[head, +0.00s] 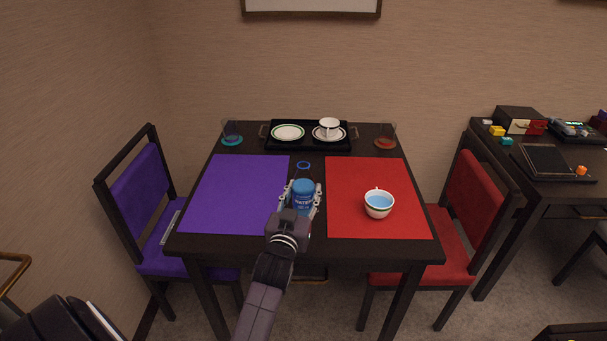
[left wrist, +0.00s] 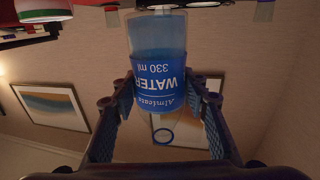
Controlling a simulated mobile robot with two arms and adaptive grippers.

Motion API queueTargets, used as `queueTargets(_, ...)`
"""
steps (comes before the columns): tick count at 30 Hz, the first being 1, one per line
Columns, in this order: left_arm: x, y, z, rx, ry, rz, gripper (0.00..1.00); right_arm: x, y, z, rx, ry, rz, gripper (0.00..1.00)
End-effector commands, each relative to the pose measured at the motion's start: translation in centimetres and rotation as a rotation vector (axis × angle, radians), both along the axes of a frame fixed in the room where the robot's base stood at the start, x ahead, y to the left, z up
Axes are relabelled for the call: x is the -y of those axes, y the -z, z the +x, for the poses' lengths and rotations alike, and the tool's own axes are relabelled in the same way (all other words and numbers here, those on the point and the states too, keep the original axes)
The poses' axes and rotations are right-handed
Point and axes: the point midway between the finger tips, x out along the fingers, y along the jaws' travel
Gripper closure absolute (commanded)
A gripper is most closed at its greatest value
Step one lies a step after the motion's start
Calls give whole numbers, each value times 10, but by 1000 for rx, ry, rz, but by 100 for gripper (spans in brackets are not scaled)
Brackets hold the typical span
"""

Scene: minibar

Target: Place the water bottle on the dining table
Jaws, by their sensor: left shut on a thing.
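The water bottle (head: 303,200), with clear plastic and a blue label, is upright in my left gripper (head: 301,197). It is over the middle strip of the dark dining table (head: 300,232), between the purple and red mats. In the left wrist view the bottle (left wrist: 159,85) appears upside down, with the fingers on both sides of it (left wrist: 160,95) and its blue cap ring below the label. I cannot tell whether its base touches the table. My right gripper is not in view.
A purple mat (head: 238,190) lies left and a red mat (head: 350,220) right, with a cup (head: 378,204) on the red one. A black tray (head: 308,146) with dishes and two glasses (head: 231,133) (head: 387,136) stand behind. Purple (head: 138,187) and red (head: 476,190) chairs flank the table.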

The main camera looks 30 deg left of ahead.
Motion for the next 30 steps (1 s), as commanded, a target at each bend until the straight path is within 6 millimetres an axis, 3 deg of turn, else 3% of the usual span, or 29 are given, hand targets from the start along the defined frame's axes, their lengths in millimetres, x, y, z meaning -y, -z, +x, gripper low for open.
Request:
queueTargets(3, 0, 20, 0, 3, 0, -1, 95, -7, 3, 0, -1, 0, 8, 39)
queueTargets(9, 0, 34, 1, 4, -1, 0, 95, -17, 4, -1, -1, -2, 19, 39)
queueTargets(19, 0, 73, 1, 4, -1, -1, 95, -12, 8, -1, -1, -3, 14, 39)
queueTargets(30, 0, 77, 1, 5, 0, 1, 95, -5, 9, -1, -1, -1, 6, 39)
